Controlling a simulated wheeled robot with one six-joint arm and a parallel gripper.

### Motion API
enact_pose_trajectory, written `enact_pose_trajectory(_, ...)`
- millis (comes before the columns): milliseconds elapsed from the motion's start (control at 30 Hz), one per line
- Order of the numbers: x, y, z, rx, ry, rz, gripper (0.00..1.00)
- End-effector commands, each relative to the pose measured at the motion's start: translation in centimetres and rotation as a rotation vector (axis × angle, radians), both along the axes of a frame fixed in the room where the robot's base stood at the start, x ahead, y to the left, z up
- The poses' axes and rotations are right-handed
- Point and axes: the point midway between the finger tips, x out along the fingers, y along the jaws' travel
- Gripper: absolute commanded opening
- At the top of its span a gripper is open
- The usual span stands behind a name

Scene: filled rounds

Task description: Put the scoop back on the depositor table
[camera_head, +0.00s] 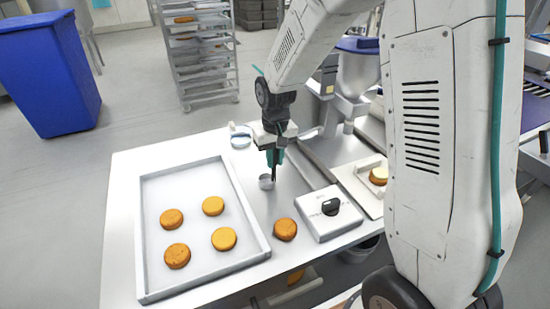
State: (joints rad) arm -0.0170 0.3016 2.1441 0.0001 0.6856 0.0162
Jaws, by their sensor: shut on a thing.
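My gripper (272,168) points down over the middle of the light table (122,215). It is shut on the scoop (266,182), a small metal cup whose upper part shows just under and beside the fingertips. The scoop is at or just above the table's grey metal surface; I cannot tell if it touches. The fingers hide part of its handle.
A white-rimmed tray (146,262) with several browned rounds lies left. A loose round (285,229) sits beside a box with a black knob (327,212). A white board (345,176) holds another round. A blue bin (48,75) and rack (200,55) stand behind.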

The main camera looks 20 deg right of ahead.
Motion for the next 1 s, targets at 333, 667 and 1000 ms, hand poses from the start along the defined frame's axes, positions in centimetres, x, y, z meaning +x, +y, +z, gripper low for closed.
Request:
enact_pose_trajectory(333, 0.0, 0.0, -0.3, 0.0, 0.001, 0.0, 0.4)
enact_pose_trajectory(667, 0.1, 0.0, 1.8, 0.0, -0.003, 0.0, 0.4)
enact_pose_trajectory(1000, 0.0, 0.0, 9.0, 0.0, -0.004, 0.0, 0.4)
